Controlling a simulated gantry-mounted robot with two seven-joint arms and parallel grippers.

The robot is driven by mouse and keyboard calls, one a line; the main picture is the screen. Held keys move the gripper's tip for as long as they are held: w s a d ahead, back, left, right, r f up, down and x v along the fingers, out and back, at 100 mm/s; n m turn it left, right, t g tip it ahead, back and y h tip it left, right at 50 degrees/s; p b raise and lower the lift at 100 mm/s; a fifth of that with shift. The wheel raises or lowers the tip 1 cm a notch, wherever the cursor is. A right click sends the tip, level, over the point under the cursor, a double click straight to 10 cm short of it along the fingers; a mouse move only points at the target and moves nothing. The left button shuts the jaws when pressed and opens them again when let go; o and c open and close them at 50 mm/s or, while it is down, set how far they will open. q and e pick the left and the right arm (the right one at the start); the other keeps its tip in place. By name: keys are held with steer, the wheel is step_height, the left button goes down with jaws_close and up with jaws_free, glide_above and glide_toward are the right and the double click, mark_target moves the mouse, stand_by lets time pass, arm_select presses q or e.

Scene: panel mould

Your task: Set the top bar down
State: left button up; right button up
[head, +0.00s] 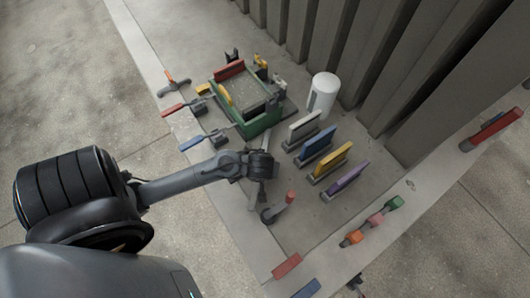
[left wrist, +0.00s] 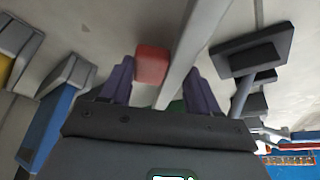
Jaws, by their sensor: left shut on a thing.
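My left gripper (head: 264,176) reaches in over the middle of the slab. Its two dark purple fingers show in the left wrist view (left wrist: 160,88). It is shut on a long light grey bar, which I take as the top bar (left wrist: 194,48); the bar runs slantwise between the fingers. In the head view the bar (head: 256,195) hangs at the gripper, partly hidden by it. A red block (left wrist: 152,64) shows beside the bar in the left wrist view. The green-walled mould (head: 258,122) stands behind the gripper. I cannot tell whether the bar touches anything below. My right gripper is not in view.
White, blue, yellow and purple panels (head: 318,146) stand in a row right of the gripper. A white cylinder (head: 322,95) stands behind them. A red-topped lever (head: 290,197) is close to the gripper. Red and blue handles (head: 205,136) stick out left of the mould.

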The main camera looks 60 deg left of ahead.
arm_select(q)
steer(key=shift+f, duration=0.65)
steer(key=shift+f, duration=0.2)
steer(key=o, duration=1.5)
steer(key=shift+r, duration=0.2)
